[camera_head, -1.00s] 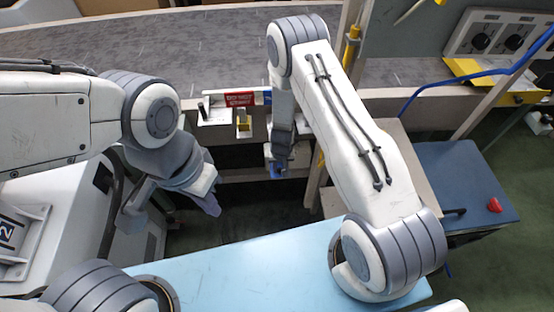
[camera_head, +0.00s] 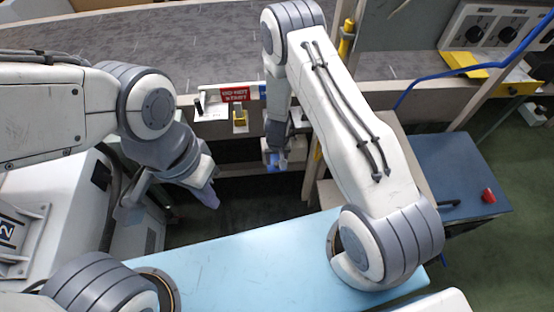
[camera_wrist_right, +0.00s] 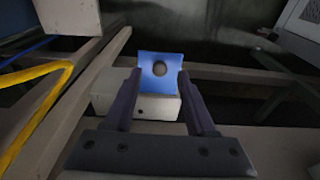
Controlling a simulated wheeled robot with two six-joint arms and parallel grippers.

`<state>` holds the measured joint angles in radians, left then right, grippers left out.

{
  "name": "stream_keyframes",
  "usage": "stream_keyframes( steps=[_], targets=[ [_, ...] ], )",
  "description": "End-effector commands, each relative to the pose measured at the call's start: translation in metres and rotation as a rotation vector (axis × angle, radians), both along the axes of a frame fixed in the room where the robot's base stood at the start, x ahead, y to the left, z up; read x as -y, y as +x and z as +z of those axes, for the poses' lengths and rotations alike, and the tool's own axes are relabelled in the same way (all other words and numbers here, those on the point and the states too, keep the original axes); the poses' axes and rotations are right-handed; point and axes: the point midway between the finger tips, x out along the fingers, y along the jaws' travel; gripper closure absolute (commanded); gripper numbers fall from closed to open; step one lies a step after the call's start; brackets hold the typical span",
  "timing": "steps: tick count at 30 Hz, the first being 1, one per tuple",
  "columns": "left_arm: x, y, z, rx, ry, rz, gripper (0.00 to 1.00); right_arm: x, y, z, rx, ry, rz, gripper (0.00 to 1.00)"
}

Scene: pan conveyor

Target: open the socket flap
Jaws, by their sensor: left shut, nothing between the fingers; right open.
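In the right wrist view, a blue plate (camera_wrist_right: 160,72) with a dark round spot stands tilted up at a white box (camera_wrist_right: 135,97). I take it to be the socket flap; whether it is open I cannot tell. My right gripper (camera_wrist_right: 159,82) is open, with one dark finger on each side of the blue plate and no clear contact. In the head view the right gripper (camera_head: 274,158) hangs near the white box (camera_head: 297,148), and the blue part is mostly hidden. My left gripper (camera_head: 210,196) is shut and empty, left of the right one.
A grey conveyor (camera_head: 180,50) runs along the back, with a red sign (camera_head: 235,94) and a yellow part (camera_head: 240,118) on its front. A yellow cable (camera_wrist_right: 40,100) runs left of the box. A blue cabinet (camera_head: 455,170) with a red button stands right.

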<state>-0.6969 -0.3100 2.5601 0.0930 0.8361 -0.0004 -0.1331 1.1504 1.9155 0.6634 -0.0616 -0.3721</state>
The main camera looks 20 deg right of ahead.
Motion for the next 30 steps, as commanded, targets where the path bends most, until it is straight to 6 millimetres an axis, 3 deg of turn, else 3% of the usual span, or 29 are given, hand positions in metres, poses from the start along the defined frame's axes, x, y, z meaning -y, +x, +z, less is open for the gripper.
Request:
stream_keyframes(
  steps=[1,6,12,30],
  targets=[
    [0.000,0.000,0.012,0.000,0.000,0.000,1.00,0.000,0.000,0.018,0.003,0.001,-0.001,0.44],
    [0.000,0.000,0.034,0.000,0.000,0.000,1.00,0.000,-0.006,0.053,0.001,0.000,-0.001,0.44],
    [0.000,0.000,0.049,0.000,0.000,0.000,1.00,-0.001,-0.010,0.079,0.000,0.000,-0.001,0.44],
    [0.000,0.000,0.051,0.000,0.000,0.000,1.00,-0.001,-0.011,0.083,0.000,0.000,-0.001,0.44]
  ],
)
